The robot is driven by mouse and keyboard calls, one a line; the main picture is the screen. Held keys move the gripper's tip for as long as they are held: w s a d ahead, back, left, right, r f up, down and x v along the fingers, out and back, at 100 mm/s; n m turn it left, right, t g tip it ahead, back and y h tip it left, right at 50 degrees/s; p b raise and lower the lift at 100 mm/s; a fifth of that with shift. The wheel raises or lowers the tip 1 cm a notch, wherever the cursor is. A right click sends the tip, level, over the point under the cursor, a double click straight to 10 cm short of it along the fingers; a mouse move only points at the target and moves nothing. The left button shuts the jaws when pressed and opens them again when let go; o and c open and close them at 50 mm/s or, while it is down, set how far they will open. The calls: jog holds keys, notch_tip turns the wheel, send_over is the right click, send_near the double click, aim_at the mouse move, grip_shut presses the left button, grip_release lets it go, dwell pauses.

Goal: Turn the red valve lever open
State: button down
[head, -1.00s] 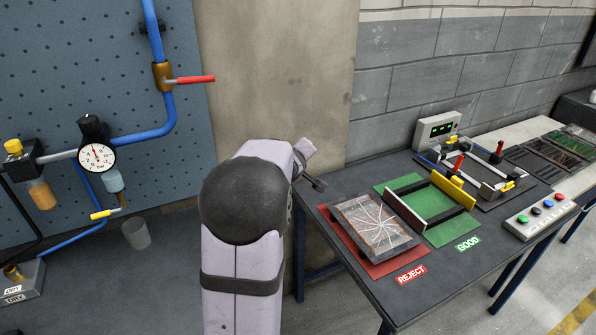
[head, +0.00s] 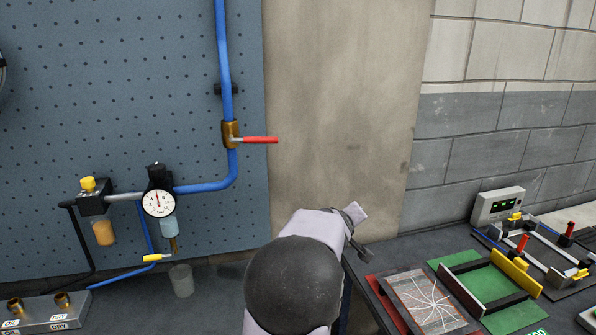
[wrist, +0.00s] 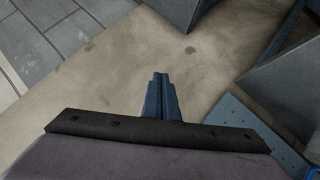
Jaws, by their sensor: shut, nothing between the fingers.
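The red valve lever (head: 260,140) sticks out horizontally to the right from a brass valve (head: 231,134) on the vertical blue pipe (head: 224,60). The lever lies across the pipe. In the head view my arm rises at the bottom centre, below and right of the lever, and hides its own fingertips. In the wrist view my gripper (wrist: 161,78) has its two blue fingers together, with nothing between them. It is apart from the lever, which does not show in the wrist view.
A dial gauge (head: 158,203) and a yellow-handled small valve (head: 157,257) sit on the blue pegboard (head: 100,100) at left. A dark bench (head: 420,252) with a red mat, a green mat and fixtures stands at right. The bare wall panel (head: 335,110) between is clear.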

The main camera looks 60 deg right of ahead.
jog(key=w+a+r+m+t+h, duration=0.1)
jog(key=w+a+r+t, duration=0.2)
jog(key=r, duration=0.5)
jog(key=w+a+r+m+t+h+b, duration=0.1)
jog(key=w+a+r+t, duration=0.3)
jog(key=r, duration=0.5)
jog(key=w+a+r+m+t, duration=0.2)
jog(key=a+r, duration=0.4)
jog(key=r, duration=0.3)
jog(key=shift+w+a+r+t+h, duration=0.2)
jog(key=shift+w+t+h, duration=0.2)
jog(key=shift+w+t, duration=0.65)
jog(key=shift+w+g, duration=0.25)
jog(key=r+p, duration=0.2)
jog(key=p, duration=0.1)
send_over(255, 138)
jog(key=s+d, duration=0.2)
jog(key=s, duration=0.1)
jog(key=shift+s+a+f+p, duration=0.1)
jog(key=shift+a+f+p, duration=0.1)
jog(key=shift+f, duration=0.55)
jog(key=shift+s+a+f+p, duration=0.1)
jog(key=shift+a+f, duration=0.1)
jog(key=shift+f, duration=0.6)
jog(key=shift+s+a+f+p, duration=0.1)
jog(key=shift+a+f, duration=0.1)
jog(key=shift+f, duration=0.55)
